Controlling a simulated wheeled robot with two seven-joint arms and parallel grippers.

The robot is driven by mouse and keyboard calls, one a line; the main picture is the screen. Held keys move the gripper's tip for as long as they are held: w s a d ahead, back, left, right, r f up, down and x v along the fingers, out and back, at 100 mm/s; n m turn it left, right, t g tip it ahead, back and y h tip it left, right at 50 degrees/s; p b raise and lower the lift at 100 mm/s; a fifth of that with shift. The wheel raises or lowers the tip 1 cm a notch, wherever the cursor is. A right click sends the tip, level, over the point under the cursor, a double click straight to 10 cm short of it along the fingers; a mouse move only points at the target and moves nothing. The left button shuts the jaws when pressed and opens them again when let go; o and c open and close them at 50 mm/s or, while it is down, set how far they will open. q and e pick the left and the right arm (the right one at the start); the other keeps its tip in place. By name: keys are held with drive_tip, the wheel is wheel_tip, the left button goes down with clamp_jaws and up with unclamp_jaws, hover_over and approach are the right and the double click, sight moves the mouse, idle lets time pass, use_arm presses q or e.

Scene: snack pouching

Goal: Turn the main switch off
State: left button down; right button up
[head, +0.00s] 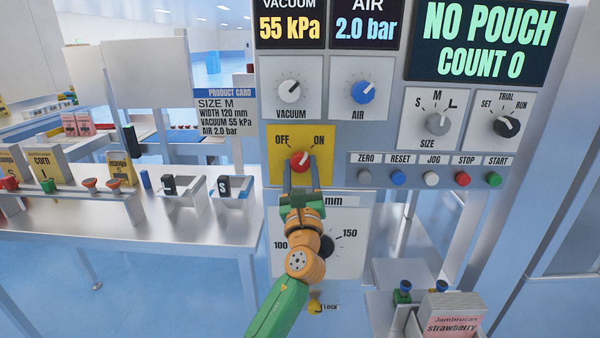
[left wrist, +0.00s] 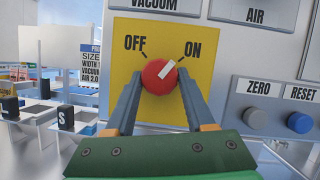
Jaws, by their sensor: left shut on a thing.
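The main switch is a red round knob (head: 300,160) on a yellow plate (head: 276,170) marked OFF at left and ON at right. Its white pointer line tilts up and right toward ON. My left gripper (head: 300,165) reaches up from below, its two fingers on either side of the knob and shut on it. In the left wrist view the knob (left wrist: 159,76) sits between the fingertips, with the pointer toward the ON mark. My right gripper is in neither view.
Vacuum (head: 290,90) and air (head: 363,92) dials sit above the switch. A row of buttons, including a blue reset button (head: 398,178), is at its right. A dark knob on the width scale (head: 350,262) is partly behind my left arm. A steel table (head: 130,215) stands at left.

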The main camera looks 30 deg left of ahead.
use_arm(q)
drive_tip(key=n+g, duration=0.1)
drive_tip(key=n, duration=0.1)
drive_tip(key=n+g+y+b, duration=0.1)
drive_tip(key=n, duration=0.2)
drive_tip(key=shift+w+d+f+y, duration=0.1)
drive_tip(key=shift+d+y, duration=0.05)
drive_tip(key=shift+y, duration=0.15)
drive_tip(key=n+g+y+b, duration=0.1)
drive_tip(key=n+g, duration=0.1)
drive_tip(key=n, duration=0.3)
drive_tip(key=n+g, duration=0.1)
drive_tip(key=n, duration=0.1)
drive_tip(key=n+g, duration=0.1)
drive_tip(key=n, duration=0.1)
drive_tip(key=shift+w+d+r, duration=0.1)
drive_tip(key=shift+r, duration=0.25)
drive_tip(key=shift+r+n+g+h+p, duration=0.1)
drive_tip(key=shift+n+g+h+p, duration=0.3)
drive_tip(key=shift+n, duration=0.8)
drive_tip(key=shift+r+n+g+h+p, duration=0.15)
drive_tip(key=shift+n+g+p, duration=0.3)
drive_tip(key=shift+n, duration=0.75)
drive_tip(key=shift+f, duration=0.1)
drive_tip(key=shift+c, duration=1.3)
unclamp_jaws()
